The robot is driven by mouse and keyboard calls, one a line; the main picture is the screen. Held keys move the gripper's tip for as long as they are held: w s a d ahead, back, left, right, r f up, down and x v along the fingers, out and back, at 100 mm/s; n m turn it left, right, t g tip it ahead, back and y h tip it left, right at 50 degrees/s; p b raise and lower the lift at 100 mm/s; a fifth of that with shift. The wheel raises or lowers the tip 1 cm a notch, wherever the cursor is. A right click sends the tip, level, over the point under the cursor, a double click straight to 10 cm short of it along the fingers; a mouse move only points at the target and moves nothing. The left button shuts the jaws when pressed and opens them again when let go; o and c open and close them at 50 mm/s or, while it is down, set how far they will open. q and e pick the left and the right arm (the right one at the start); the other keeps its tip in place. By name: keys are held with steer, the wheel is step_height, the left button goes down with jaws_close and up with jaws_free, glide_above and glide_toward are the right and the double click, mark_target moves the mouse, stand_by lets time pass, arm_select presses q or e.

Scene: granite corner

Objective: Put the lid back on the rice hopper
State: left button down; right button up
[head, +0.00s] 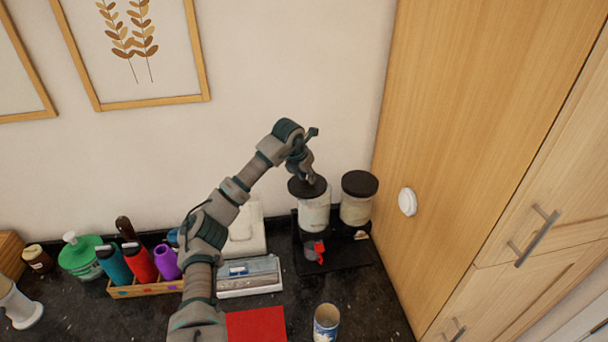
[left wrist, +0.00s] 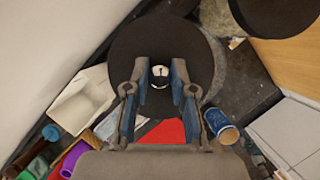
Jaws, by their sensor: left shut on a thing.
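The rice hopper (head: 315,217) is a clear container with pale contents, the left of two on a black stand. Its round black lid (head: 307,188) is at the hopper's top, looking slightly offset to the left; I cannot tell whether it is seated. My left gripper (head: 310,177) reaches it from above and is shut on the lid's small knob. In the left wrist view the lid (left wrist: 125,50) fills the middle, with the knob (left wrist: 160,76) between my fingers (left wrist: 160,85). The lid hides the hopper's rim there. My right gripper is not in view.
A second hopper (head: 356,207) with a black lid stands close on the right, by the wooden cabinet (head: 450,110). A red spout (head: 318,252) is below the left hopper. An open can (head: 326,322) and red mat (head: 257,325) are in front. Bottles (head: 140,262) stand left.

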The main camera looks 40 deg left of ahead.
arm_select(q)
steer(key=shift+d+f, duration=0.1)
steer(key=shift+d, duration=0.2)
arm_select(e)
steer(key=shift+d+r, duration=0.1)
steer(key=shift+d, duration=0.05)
arm_select(q)
steer(key=shift+w+d, duration=0.1)
steer(key=shift+d, duration=0.1)
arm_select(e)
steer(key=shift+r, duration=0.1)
arm_select(q)
steer(key=shift+w+d+r+p, duration=0.1)
steer(key=shift+d+r+p, duration=0.1)
steer(key=shift+d+p, duration=0.15)
steer(key=shift+d, duration=0.15)
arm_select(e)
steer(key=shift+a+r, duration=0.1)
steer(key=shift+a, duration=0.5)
arm_select(q)
steer(key=shift+d+r, duration=0.15)
steer(key=shift+d, duration=0.35)
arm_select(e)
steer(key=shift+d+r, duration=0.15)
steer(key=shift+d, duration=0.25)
arm_select(q)
steer(key=shift+a+p, duration=0.15)
steer(key=shift+p, duration=0.2)
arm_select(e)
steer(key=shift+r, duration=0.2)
